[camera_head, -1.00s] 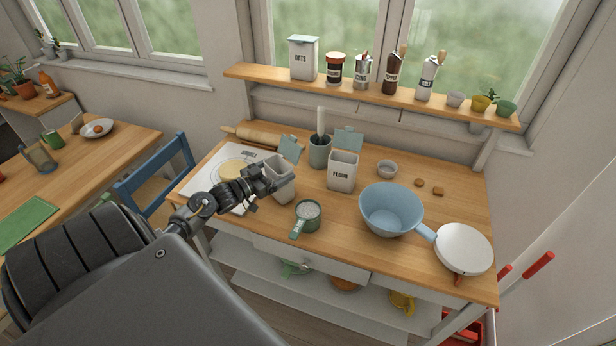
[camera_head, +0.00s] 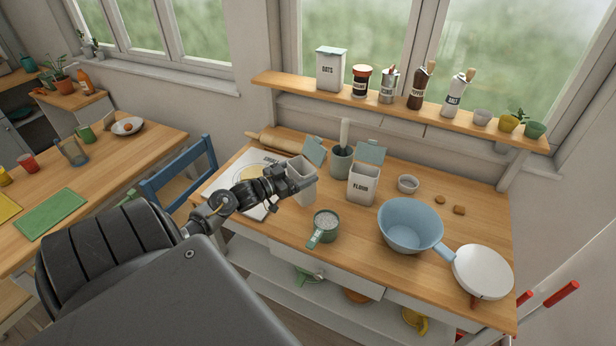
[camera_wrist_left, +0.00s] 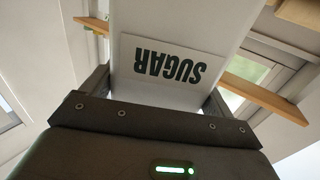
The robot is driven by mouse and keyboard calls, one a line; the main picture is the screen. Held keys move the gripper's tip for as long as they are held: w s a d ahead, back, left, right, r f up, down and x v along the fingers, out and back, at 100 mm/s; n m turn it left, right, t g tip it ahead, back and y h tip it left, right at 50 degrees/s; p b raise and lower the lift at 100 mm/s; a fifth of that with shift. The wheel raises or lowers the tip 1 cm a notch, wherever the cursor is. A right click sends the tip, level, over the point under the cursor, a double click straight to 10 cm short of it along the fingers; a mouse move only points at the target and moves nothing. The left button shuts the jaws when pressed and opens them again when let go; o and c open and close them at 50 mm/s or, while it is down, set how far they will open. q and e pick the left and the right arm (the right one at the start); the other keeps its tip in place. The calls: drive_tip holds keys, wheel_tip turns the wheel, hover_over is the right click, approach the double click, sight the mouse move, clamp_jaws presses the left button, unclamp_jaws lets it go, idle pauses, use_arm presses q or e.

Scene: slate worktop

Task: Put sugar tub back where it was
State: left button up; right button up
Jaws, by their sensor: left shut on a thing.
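The sugar tub (camera_head: 301,187) is a pale square container with a teal lid (camera_head: 315,150) standing open. My left gripper (camera_head: 290,182) is shut on it. In the left wrist view the tub (camera_wrist_left: 205,28) fills the space between the two fingers, and its SUGAR label (camera_wrist_left: 165,62) appears upside down. The tub looks slightly raised above the wooden worktop (camera_head: 275,228), between the pastry board (camera_head: 225,197) and the flour tub (camera_head: 363,186). The gripper and wrist partly cover its side in the head view. My right gripper is out of view.
A wall shelf (camera_head: 300,88) holds an oats tub (camera_head: 331,70), jars and small pots. A measuring cup (camera_head: 325,225), utensil crock (camera_head: 341,163), blue bowl (camera_head: 411,226) and white pan (camera_head: 482,271) stand on the worktop. A rolling pin (camera_head: 270,143) lies behind the pastry board.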

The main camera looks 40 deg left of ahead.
sight(320, 165)
use_arm(q)
drive_tip(key=d+r, duration=0.4)
drive_tip(key=shift+w+d, duration=0.1)
drive_tip(key=shift+d, duration=0.2)
drive_tip(key=s+d+m+g+h+b, duration=0.1)
drive_tip(key=s+d+b, duration=0.3)
drive_tip(key=d, duration=0.9)
drive_tip(key=s+d+m+g+h+b, duration=0.1)
drive_tip(key=s+d+h+b, duration=0.3)
drive_tip(key=d, duration=0.9)
drive_tip(key=shift+s+d+f+m+h, duration=0.2)
drive_tip(key=shift+s+d+m+h, duration=0.2)
drive_tip(key=shift+m, duration=0.5)
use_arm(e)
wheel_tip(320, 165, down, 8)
